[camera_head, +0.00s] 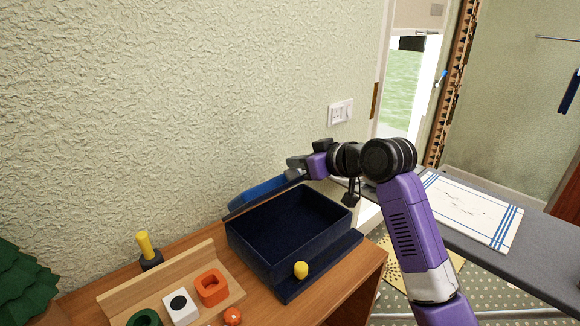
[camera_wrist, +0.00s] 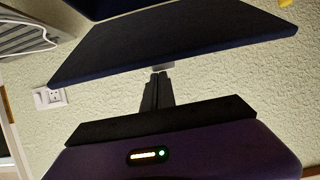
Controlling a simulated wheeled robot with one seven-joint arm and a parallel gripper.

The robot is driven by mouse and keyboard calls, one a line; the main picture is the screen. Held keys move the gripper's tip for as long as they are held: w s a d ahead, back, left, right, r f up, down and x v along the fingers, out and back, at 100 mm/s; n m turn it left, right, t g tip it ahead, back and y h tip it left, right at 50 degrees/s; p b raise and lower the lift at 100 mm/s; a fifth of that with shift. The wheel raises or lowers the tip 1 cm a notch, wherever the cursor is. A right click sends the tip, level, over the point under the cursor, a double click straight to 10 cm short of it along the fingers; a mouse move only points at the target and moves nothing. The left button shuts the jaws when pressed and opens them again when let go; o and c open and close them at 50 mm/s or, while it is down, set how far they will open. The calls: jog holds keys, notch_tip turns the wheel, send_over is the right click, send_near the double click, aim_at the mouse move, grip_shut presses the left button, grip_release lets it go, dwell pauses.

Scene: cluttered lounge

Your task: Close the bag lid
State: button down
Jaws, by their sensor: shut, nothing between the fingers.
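The bag (camera_head: 283,241) is a dark blue open box on the wooden cabinet, with its empty inside showing. Its lid (camera_head: 262,190) is open, tilted back at the rear edge on the wall side. In the wrist view the lid (camera_wrist: 185,45) is a broad dark panel across the upper part. My gripper (camera_head: 296,174) is at the lid's right end, behind the bag. In the wrist view my gripper's fingers (camera_wrist: 157,80) are together and empty, with their tips close to the lid's edge. I cannot tell if they touch it.
A yellow knob (camera_head: 301,270) stands at the bag's front ledge. A wooden tray (camera_head: 207,262) with several small coloured blocks lies to the left, and a yellow-handled item (camera_head: 145,247) behind it. The wall (camera_head: 200,100) rises close behind the lid.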

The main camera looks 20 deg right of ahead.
jog(key=s+d+f+t+b, duration=0.1)
jog(key=s+f+t+b, duration=0.1)
jog(key=f+b, duration=0.2)
jog(key=s+f+t+y+b, duration=0.1)
jog(key=s+f+t+b, duration=0.1)
jog(key=b, duration=0.8)
jog(key=s+d+f+t+y+b, duration=0.1)
jog(key=s+f+t+b, duration=0.2)
jog(key=b, duration=0.4)
jog(key=shift+s+d+f, duration=0.15)
jog(key=shift+s+f, duration=0.1)
jog(key=shift+f, duration=0.45)
jog(key=shift+s+d+f, duration=0.15)
jog(key=shift+s+f, duration=0.05)
jog(key=shift+f, duration=0.5)
jog(key=b, duration=0.1)
jog(key=f+b, duration=0.1)
jog(key=shift+s+f+b, duration=0.1)
jog(key=shift+s+b, duration=0.15)
jog(key=shift+b, duration=0.05)
jog(key=shift+r, duration=0.25)
